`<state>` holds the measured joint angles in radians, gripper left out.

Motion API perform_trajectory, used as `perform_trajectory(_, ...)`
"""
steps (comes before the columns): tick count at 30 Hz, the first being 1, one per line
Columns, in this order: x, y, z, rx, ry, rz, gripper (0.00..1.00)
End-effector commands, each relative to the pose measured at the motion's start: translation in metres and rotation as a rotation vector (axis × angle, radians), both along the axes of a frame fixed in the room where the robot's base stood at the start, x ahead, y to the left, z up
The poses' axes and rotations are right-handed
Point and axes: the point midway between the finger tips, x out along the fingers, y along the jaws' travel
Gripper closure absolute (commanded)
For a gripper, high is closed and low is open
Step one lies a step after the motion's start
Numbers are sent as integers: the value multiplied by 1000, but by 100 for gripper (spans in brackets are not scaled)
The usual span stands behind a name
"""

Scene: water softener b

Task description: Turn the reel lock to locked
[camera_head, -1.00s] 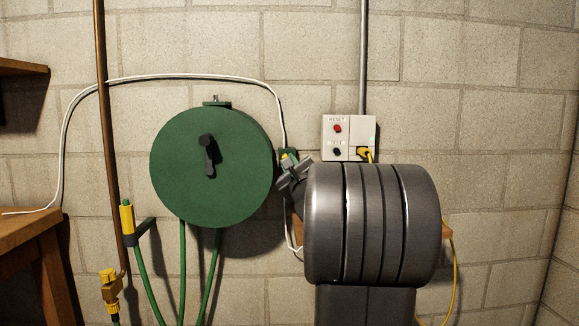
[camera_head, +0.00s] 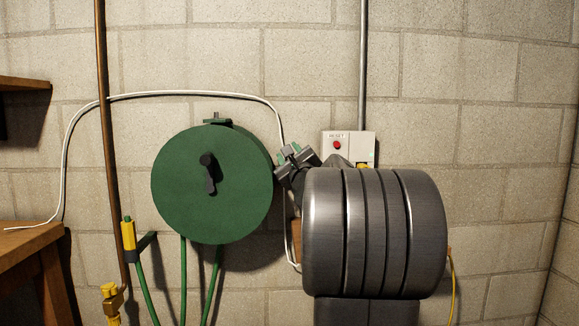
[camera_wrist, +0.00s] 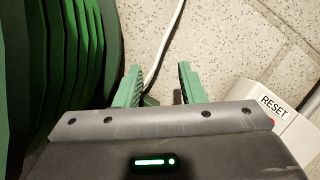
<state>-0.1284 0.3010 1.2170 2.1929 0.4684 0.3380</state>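The green hose reel (camera_head: 212,185) hangs on the block wall, with a black crank handle (camera_head: 208,173) on its front face. A small green fitting with a grey tip (camera_head: 216,119) stands on top of the reel and may be the reel lock. Its setting is too small to read. My gripper (camera_head: 287,153) is at the upper right of the reel, apart from the top fitting. In the wrist view my gripper (camera_wrist: 159,85) has its two green fingers apart with nothing held between them. The reel's ribbed green side (camera_wrist: 55,60) shows at the left there.
A white cable (camera_head: 190,94) arches over the reel and passes behind my gripper. A grey box (camera_head: 355,140) with a red reset button (camera_head: 337,145) is on the wall at the right. A copper pipe (camera_head: 105,150) runs down the left. A wooden table (camera_head: 30,240) stands at far left.

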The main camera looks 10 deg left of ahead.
Motion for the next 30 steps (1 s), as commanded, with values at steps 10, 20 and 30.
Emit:
perform_trajectory(10, 1, 0, 30, 0, 5, 0, 64)
perform_trajectory(20, 1, 0, 27, -2, 6, 0, 64)
perform_trajectory(30, 1, 0, -24, -1, 8, 0, 64)
